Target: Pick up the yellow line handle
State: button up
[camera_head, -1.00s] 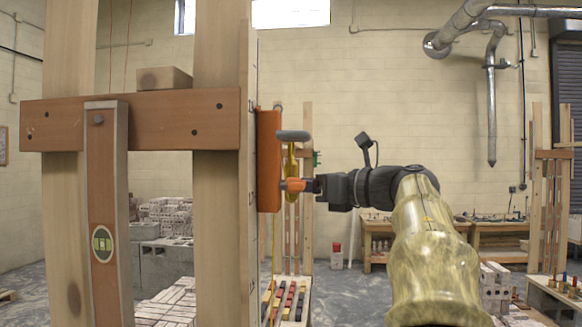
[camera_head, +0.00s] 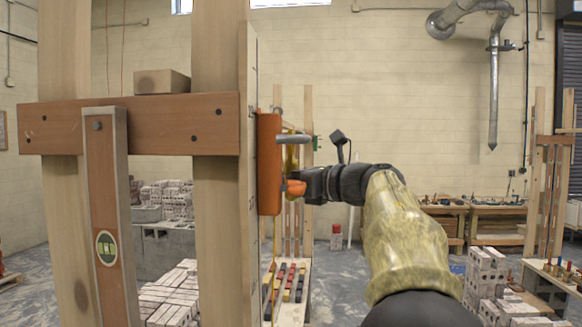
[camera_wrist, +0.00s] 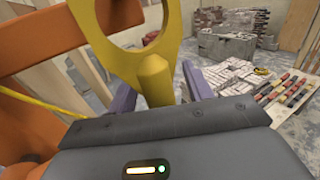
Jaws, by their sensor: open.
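The yellow line handle (camera_wrist: 152,75) fills the upper middle of the wrist view, with a large ring and a rounded stub. In the head view, a small part of the yellow handle (camera_head: 290,158) shows beside an orange body (camera_head: 268,165) on the wooden post. My gripper (camera_wrist: 156,92) is open, with one purple finger on each side of the stub. I cannot tell whether either finger touches it. In the head view my gripper (camera_head: 300,187) is close to the right side of the orange body.
The wooden post (camera_head: 248,230) and crossbeam (camera_head: 160,122) stand close on the left. A yellow line (camera_wrist: 28,99) runs in from the left in the wrist view. A grey bar (camera_head: 294,138) juts out above my gripper. Benches (camera_head: 497,225) and stacked blocks stand farther back.

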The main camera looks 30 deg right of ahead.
dwell(0.4)
jog(key=c, duration=1.1)
jog(key=shift+r, duration=0.1)
jog(key=s+d+b, duration=0.1)
jog(key=s+d, duration=0.2)
jog(key=d, duration=0.2)
jog(key=s+d+r+b, duration=0.1)
jog(key=s+d+b, duration=0.1)
jog(key=d, duration=0.3)
jog(key=s+d+b, duration=0.1)
jog(key=s+d, duration=0.4)
jog(key=shift+r, duration=0.15)
